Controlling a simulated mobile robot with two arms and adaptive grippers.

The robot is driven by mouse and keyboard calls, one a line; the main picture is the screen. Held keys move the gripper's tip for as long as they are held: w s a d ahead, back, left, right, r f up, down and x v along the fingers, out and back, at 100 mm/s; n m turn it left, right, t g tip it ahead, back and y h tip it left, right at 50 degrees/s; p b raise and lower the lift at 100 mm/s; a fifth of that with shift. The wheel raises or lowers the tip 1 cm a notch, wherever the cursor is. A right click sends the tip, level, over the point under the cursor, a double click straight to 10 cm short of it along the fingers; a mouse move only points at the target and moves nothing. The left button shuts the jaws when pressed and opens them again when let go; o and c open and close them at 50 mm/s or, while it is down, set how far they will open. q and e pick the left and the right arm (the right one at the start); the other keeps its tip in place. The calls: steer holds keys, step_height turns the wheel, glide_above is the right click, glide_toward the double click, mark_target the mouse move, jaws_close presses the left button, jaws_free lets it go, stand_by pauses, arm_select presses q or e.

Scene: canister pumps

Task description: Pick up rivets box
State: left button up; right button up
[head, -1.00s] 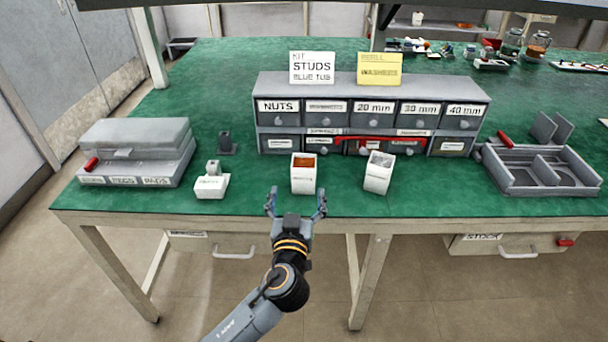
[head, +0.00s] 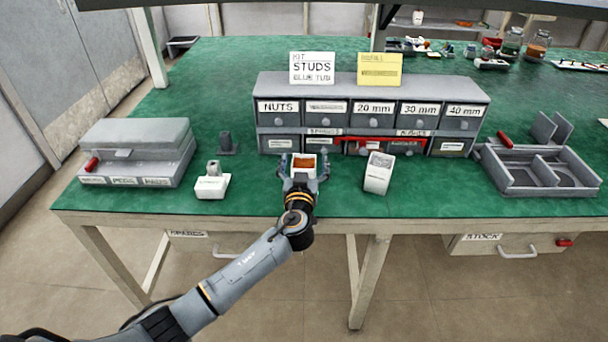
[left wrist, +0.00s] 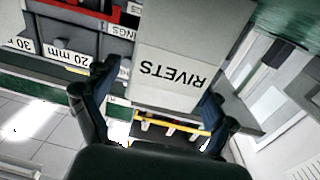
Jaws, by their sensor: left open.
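The rivets box (head: 303,162) is a small white open-topped box with orange-brown contents, standing on the green bench in front of the drawer unit. In the left wrist view the box (left wrist: 178,60) shows its "RIVETS" label upside down. My left gripper (head: 303,169) is open, with its fingers on either side of the box. In the left wrist view the fingers of the left gripper (left wrist: 158,95) show left and right of the box's labelled face; I cannot tell whether they touch it. The gripper hides the lower front of the box in the head view. My right gripper is not in view.
A second white box (head: 378,173) stands to the right. A small white labelled block (head: 211,187) is to the left. The grey drawer unit (head: 372,88) stands close behind. A grey case (head: 137,150) is at the left and a grey divided tray (head: 545,190) at the right.

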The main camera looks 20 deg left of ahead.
arm_select(q)
steer(key=c, duration=1.3)
steer(key=shift+c, duration=0.9)
steer(key=shift+r, duration=0.15)
